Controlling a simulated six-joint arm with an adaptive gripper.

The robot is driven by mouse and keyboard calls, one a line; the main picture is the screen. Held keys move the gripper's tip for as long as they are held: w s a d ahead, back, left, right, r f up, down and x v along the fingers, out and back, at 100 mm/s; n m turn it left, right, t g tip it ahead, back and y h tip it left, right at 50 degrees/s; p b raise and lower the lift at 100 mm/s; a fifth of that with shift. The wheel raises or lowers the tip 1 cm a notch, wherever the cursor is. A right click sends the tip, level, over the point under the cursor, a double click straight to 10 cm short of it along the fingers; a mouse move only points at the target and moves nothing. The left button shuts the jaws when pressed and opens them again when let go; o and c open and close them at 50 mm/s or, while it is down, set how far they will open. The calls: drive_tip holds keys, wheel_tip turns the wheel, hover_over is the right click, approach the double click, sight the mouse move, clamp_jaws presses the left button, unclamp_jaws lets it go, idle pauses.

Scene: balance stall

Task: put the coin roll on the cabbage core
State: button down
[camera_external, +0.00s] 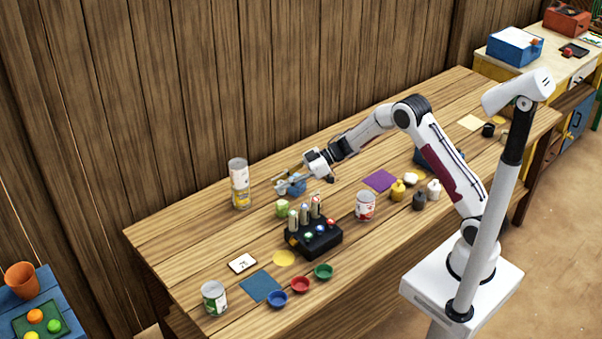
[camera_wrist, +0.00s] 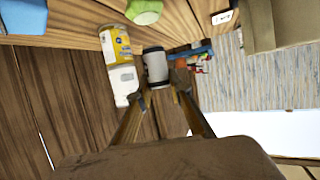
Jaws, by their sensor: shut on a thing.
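My gripper (camera_external: 279,187) is in the air over the back left part of the table. In the wrist view its fingers (camera_wrist: 163,97) are shut on a pale grey cylinder with dark ends, which I take as the coin roll (camera_wrist: 155,67). The cabbage core (camera_external: 282,208) is a small light green block on the table, just below my gripper in the picture. It also shows at the top of the wrist view (camera_wrist: 145,10), apart from the roll.
A white can stacked on a yellow can (camera_external: 241,198) stands left of my gripper. A blue box (camera_external: 296,184) is close by the gripper. A black rack with upright tubes (camera_external: 314,240) stands in front of the cabbage core. A red-and-white can (camera_external: 365,206) is to the right.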

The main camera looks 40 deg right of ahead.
drive_tip(key=shift+f, duration=1.85)
drive_tip(key=shift+f, duration=0.1)
drive_tip(key=c, duration=1.8)
unclamp_jaws()
drive_tip(key=shift+c, duration=0.2)
drive_tip(key=shift+d, duration=0.1)
drive_tip(key=shift+v, duration=0.75)
drive_tip(key=v, duration=1)
